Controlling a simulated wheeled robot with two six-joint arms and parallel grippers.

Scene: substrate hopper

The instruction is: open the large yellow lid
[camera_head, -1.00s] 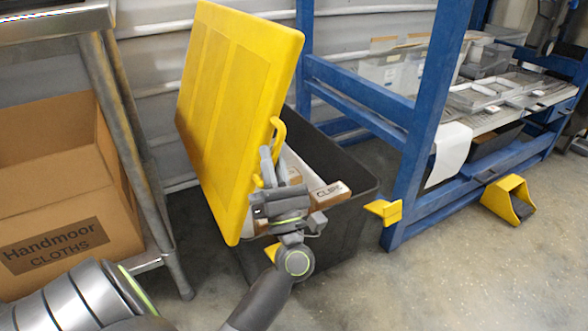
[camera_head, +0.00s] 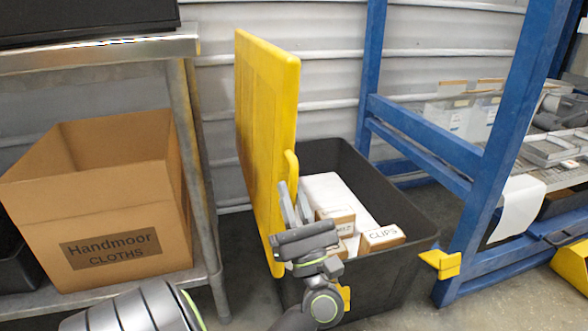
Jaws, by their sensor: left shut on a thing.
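The large yellow lid (camera_head: 268,120) stands almost upright along the left side of a black bin (camera_head: 400,275). The lid's yellow handle (camera_head: 291,172) is on the side facing the bin. My left gripper (camera_head: 291,202) is at the lower end of this handle and is shut on it; its fingers partly cover the grip. The bin is open from above, and white and brown boxes, one marked CLIPS (camera_head: 382,238), show inside. My right gripper is not in view.
A cardboard box marked Handmoor Cloths (camera_head: 110,215) sits on a metal rack's lower shelf at left. A blue frame (camera_head: 490,160) stands close on the bin's right. A corrugated wall is behind.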

